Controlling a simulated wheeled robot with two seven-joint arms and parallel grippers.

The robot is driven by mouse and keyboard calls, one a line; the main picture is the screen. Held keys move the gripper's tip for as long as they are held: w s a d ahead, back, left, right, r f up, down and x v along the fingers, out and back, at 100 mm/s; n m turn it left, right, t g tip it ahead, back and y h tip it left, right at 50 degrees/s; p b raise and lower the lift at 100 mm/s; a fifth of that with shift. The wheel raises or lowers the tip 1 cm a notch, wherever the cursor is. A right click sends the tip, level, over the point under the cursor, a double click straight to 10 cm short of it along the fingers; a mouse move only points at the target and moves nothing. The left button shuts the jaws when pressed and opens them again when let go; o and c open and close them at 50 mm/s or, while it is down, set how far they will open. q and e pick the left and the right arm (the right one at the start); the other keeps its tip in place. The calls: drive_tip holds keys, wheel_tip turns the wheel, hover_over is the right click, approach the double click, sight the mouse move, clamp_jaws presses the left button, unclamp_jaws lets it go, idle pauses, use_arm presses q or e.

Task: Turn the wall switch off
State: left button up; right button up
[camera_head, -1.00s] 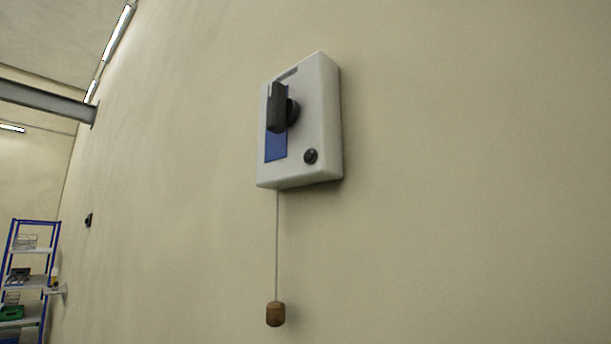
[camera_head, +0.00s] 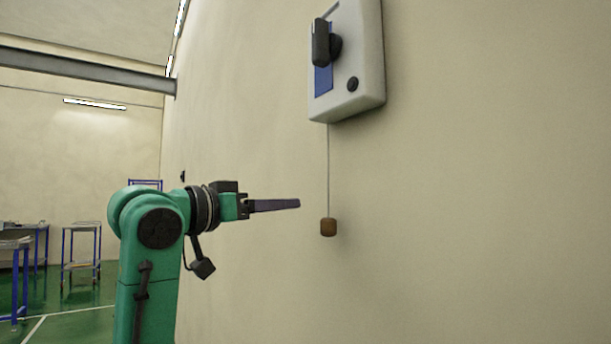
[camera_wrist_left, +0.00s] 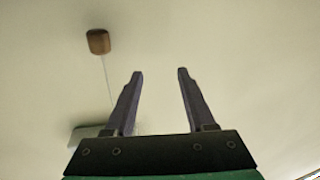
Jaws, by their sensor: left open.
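The wall switch (camera_head: 362,62) is a pale grey box on the wall, with a dark rotary handle (camera_head: 322,43) standing upright over a blue panel and a small black round button below. Its top is cut off by the frame. A thin cord hangs from it to a brown wooden knob (camera_head: 328,227), which also shows in the left wrist view (camera_wrist_left: 98,41). My left gripper (camera_head: 298,203) is just left of the knob and below the box, apart from both. In the left wrist view its fingers (camera_wrist_left: 160,72) are spread and empty. My right gripper is not in view.
The bare cream wall (camera_head: 480,220) fills the right side. At far left are blue-legged tables (camera_head: 80,230) on a green floor, well away. A grey beam (camera_head: 90,68) runs under the ceiling.

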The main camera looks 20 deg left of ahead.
use_arm(q)
drive_tip(key=s+r+m+t+h, duration=0.1)
drive_tip(key=s+r+h, duration=0.1)
drive_tip(key=s+r, duration=0.65)
drive_tip(key=m+h+p, duration=0.3)
drive_tip(key=h+p, duration=0.1)
approach(314, 31)
drive_tip(key=p+x, duration=0.4)
drive_tip(key=x, duration=0.4)
drive_tip(key=shift+s+d+r, duration=0.1)
drive_tip(key=shift+r, duration=0.15)
drive_tip(key=shift+w+d, duration=0.1)
drive_tip(key=shift+w, duration=0.1)
drive_tip(key=shift+w+f, duration=0.15)
drive_tip(key=shift+w, duration=0.15)
drive_tip(key=shift+s, duration=0.1)
clamp_jaws()
